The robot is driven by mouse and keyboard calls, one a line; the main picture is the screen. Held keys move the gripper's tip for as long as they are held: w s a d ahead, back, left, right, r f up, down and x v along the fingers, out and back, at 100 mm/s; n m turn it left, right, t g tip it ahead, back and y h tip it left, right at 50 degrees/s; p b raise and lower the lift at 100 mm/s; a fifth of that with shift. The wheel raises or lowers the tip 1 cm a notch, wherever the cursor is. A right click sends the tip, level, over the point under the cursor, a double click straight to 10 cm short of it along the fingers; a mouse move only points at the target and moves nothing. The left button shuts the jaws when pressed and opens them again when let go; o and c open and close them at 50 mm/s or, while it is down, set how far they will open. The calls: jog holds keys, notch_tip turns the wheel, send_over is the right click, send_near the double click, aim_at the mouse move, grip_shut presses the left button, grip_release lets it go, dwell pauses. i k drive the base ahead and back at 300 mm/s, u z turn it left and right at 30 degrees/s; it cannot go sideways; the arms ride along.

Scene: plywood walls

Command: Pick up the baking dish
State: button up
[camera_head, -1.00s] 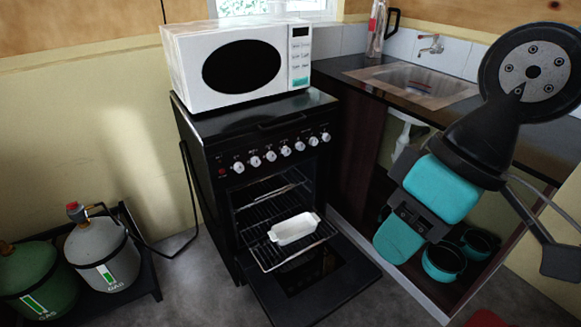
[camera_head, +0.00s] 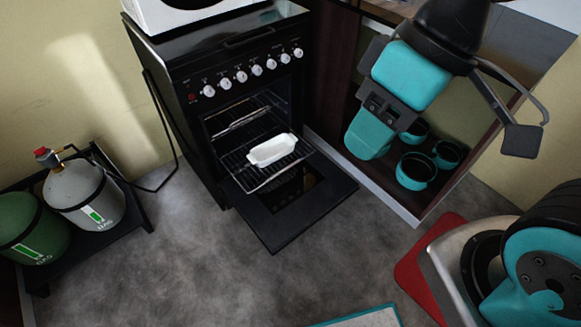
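The white rectangular baking dish (camera_head: 272,150) sits upright on the pulled-out wire rack (camera_head: 262,181) of the black oven (camera_head: 203,120). The oven door (camera_head: 300,208) is folded down below the rack. My gripper (camera_head: 372,132), with teal and black parts, hangs at the upper right, in front of the open cupboard. In the picture it is to the right of the dish and apart from it. Its fingertips do not show clearly, so I cannot tell whether it is open or shut. No part of the dish appears covered by my arm.
Several teal pots (camera_head: 416,171) stand in the open cupboard right of the oven. Gas bottles (camera_head: 85,194) stand on a low black rack at left. A microwave (camera_head: 180,14) is on the stove.

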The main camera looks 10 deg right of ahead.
aim_at(274, 150)
jog(key=z, duration=0.1)
jog(key=i, duration=1.25)
jog(key=u, duration=0.35)
